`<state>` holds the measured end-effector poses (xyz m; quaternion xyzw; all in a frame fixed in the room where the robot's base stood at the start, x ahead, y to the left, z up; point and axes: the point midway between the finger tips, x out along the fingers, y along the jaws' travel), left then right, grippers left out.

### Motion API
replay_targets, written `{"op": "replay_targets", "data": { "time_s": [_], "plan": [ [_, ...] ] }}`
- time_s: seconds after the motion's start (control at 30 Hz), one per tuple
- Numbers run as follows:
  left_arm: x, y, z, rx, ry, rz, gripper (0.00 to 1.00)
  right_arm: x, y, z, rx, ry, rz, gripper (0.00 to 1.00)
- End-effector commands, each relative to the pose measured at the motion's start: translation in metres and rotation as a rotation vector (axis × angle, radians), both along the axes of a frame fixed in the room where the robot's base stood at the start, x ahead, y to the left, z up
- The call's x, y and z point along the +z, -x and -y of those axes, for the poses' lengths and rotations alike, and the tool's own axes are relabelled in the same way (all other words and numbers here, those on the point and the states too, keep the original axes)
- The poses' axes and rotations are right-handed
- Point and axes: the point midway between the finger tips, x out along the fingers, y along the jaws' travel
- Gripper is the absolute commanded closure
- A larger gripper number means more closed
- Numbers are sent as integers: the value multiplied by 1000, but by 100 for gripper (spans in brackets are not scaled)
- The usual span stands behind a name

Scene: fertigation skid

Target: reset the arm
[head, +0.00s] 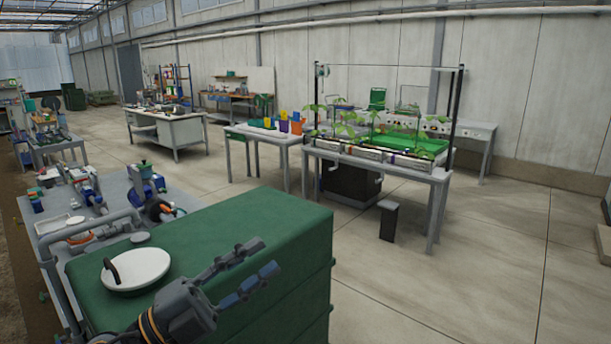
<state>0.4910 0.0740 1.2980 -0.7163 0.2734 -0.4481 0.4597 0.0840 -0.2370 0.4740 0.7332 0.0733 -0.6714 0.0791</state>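My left gripper (256,268) is over the front part of the green tank (285,238) at the bottom of the head view. Its two dark fingers point up and to the right and stand apart with a gap between them. Nothing shows between the fingers. A white round lid (136,270) with a dark handle lies on the tank top, just left of the gripper. I cannot tell how high the fingers are above the tank. My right gripper is not in view.
A grey skid table (118,190) with pipes and blue valves stands at the left, beside the tank. A plant bench (398,168) with seedlings stands beyond it, with a dark bin (388,220) in front. The concrete floor (480,270) at the right is clear.

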Motion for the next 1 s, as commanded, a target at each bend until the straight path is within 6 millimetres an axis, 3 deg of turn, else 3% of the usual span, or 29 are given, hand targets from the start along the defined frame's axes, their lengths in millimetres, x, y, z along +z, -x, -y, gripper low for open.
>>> {"op": "replay_targets", "data": {
  "time_s": [0.07,0.17,0.27,0.37,0.43,0.6,0.7,0.83,1.0],
  "plan": [
    [1,-8,-22,102,192,-81,68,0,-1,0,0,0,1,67],
    [-13,-23,-58,265,394,-212,68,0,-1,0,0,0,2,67],
    [-50,-34,-96,447,550,-388,68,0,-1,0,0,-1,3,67],
    [-106,-34,-131,639,655,-601,68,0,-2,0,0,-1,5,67],
    [-154,-24,-149,771,697,-772,68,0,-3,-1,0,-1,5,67],
    [-269,33,-168,1030,689,-1207,68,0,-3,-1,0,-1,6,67],
    [-318,76,-165,1124,635,-1432,68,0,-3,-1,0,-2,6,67],
    [-360,130,-155,1193,547,-1673,68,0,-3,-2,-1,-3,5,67],
    [-390,193,-140,1228,428,-1927,68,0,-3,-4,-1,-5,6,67]
  ]
}}
